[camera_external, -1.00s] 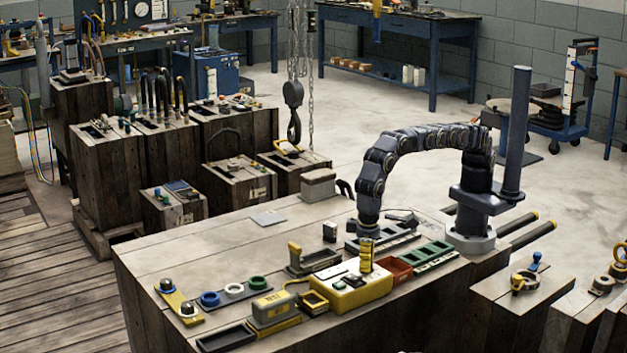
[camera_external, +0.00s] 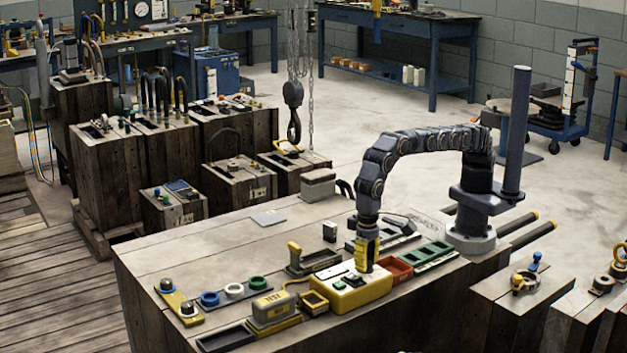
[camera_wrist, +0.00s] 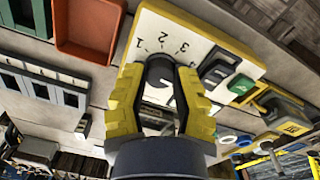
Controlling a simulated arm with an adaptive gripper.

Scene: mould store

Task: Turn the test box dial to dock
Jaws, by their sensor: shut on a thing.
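The test box (camera_external: 350,292) is a yellow case with a pale top, near the front edge of the wooden bench. In the wrist view its pale face (camera_wrist: 200,40) shows the marks 1, 2, 3 and part of another. The dark round dial (camera_wrist: 160,72) sits below these marks, between my yellow fingers. My gripper (camera_wrist: 160,85) is shut on the dial; it also shows from outside (camera_external: 365,255), pointing down onto the box top. The fingers hide part of the dial, and I cannot read its setting or see the word dock.
Dark and green switches (camera_wrist: 228,72) sit on the box beside the dial. A red tray (camera_external: 396,270) and a green-pocketed rack (camera_external: 430,256) stand right of the box. A grey TEST-style block (camera_external: 273,305) and a yellow square frame (camera_external: 314,302) stand left. The bench's back left is mostly clear.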

